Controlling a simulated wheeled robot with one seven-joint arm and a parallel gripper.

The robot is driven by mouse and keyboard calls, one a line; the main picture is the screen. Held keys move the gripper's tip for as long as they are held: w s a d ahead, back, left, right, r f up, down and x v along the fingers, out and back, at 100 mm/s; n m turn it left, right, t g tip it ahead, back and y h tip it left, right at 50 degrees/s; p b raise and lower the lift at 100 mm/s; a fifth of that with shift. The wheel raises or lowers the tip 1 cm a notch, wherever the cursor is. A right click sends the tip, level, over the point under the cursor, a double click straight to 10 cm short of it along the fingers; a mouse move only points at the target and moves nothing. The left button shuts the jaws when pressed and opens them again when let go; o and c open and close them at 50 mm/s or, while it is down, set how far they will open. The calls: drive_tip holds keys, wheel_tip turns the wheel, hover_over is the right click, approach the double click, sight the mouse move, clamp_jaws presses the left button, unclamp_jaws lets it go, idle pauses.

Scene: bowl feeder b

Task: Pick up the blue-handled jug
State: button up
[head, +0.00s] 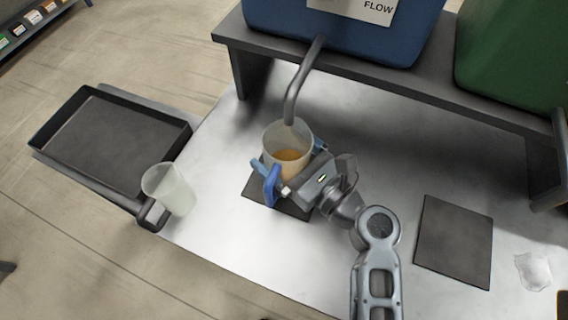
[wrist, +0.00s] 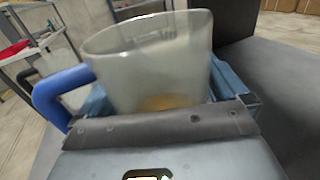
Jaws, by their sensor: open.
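The blue-handled jug (head: 289,140) is a translucent cup with some amber liquid at its bottom. It stands upright on a dark square mat (head: 255,195) under a grey spout. Its blue handle (head: 271,186) points toward the front in the head view and to the left in the wrist view (wrist: 62,88). My gripper (head: 288,158) is low at the jug, with its blue fingers open on either side of the jug body. In the wrist view the jug (wrist: 150,65) fills the space between the fingers. Whether a finger touches it, I cannot tell.
The grey spout (head: 298,85) comes down from a blue tank (head: 345,35) right over the jug's mouth. Another translucent jug (head: 170,188) stands left, near a black tray (head: 118,145). An empty dark mat (head: 453,242) and a clear patch (head: 533,271) lie right. A green tank (head: 515,50) stands behind.

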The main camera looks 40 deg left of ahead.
drive_tip(key=shift+a, duration=0.15)
drive_tip(key=c, duration=0.9)
drive_tip(key=shift+r, duration=0.1)
